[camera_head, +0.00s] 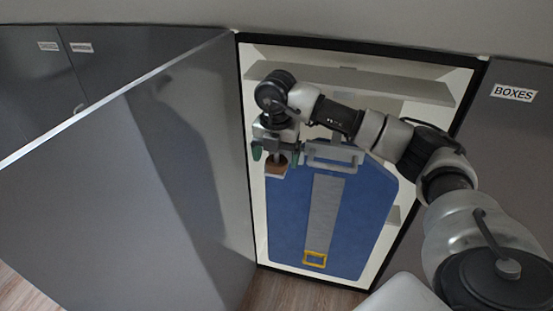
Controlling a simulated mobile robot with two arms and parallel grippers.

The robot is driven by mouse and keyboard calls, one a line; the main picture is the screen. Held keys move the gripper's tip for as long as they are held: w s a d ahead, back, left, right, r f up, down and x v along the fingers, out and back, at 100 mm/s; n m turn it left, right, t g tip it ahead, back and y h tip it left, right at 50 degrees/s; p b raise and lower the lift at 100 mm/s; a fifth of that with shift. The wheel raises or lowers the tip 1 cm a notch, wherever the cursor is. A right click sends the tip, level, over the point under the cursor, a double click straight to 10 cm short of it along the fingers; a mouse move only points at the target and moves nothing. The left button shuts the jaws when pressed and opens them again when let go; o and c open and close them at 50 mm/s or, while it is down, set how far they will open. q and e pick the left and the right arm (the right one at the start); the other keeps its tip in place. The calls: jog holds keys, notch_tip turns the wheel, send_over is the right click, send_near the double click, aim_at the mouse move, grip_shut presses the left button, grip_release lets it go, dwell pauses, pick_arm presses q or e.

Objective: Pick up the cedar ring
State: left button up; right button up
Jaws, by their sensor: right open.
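The cedar ring (276,168) is a small brown piece inside the open wardrobe, near its left side and by the upper left of a blue board. My right gripper (276,157) is right above the ring in the picture, with its green-tipped fingers apart on either side. The gripper is open. It partly covers the ring, and I cannot tell whether the fingers touch it or what the ring hangs on. My left gripper is out of view.
The blue board (376,192) with a grey strip and yellow buckle fills much of the wardrobe. A pale shelf (400,85) runs above my arm. A large grey door (130,190) stands open at left. A panel labelled BOXES (515,130) is at right.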

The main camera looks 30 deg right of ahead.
jog(key=shift+f, duration=0.75)
jog(key=shift+r, duration=0.1)
jog(key=c, duration=1)
